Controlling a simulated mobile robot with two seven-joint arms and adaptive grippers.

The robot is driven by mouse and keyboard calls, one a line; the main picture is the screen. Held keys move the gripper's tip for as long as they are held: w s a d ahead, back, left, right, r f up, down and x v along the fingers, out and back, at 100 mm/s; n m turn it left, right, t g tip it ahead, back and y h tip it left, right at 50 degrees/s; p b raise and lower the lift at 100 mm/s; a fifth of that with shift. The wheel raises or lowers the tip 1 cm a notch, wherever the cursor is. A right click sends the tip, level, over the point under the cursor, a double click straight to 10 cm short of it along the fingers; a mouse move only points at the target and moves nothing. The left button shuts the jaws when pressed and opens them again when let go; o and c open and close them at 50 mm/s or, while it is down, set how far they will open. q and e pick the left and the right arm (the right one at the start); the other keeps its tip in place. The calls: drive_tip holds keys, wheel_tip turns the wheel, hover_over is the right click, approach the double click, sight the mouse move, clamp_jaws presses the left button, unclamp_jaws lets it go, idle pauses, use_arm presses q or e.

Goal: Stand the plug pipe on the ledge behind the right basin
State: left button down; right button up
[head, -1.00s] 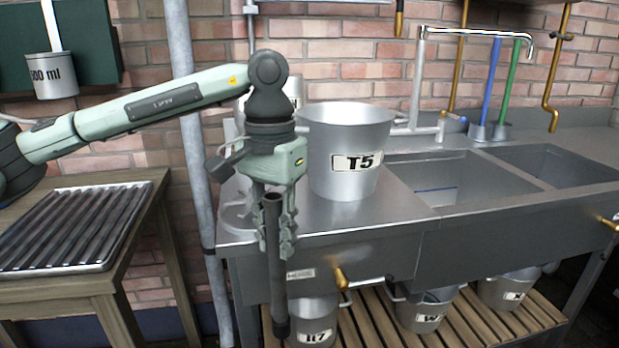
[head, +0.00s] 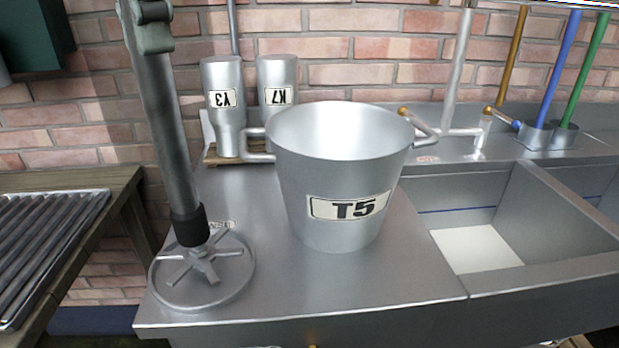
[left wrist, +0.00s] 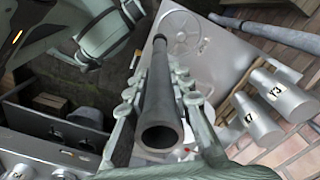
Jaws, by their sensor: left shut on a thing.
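The plug pipe (head: 168,120) is a long grey tube with a dark lower end. My left gripper (head: 152,25), at the top edge of the head view, is shut on its upper part. The pipe hangs down, leaning slightly, with its lower end over a spoked ring (head: 202,272) on the counter. I cannot tell whether they touch. In the left wrist view the pipe's open upper end (left wrist: 160,136) faces the camera between the fingers. The right basin (head: 600,195) and the ledge (head: 598,145) behind it show partly at the right edge. My right gripper is not in view.
A large T5 bucket (head: 340,170) stands on the counter (head: 400,285) right of the pipe. Bottles Y3 (head: 222,105) and K7 (head: 277,90) stand behind. Blue (head: 557,65) and green (head: 590,75) pipes stand in cups behind the basins.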

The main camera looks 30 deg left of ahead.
use_arm(q)
drive_tip(key=w+d+f, duration=0.8)
drive_tip(key=f, duration=0.2)
drive_tip(key=shift+f, duration=0.5)
drive_tip(key=c, duration=1.3)
unclamp_jaws()
drive_tip(key=shift+c, duration=0.2)
wheel_tip(320, 180, up, 12)
drive_tip(key=shift+f, duration=0.15)
drive_tip(key=shift+o, duration=0.4)
drive_tip(key=shift+r, duration=0.3)
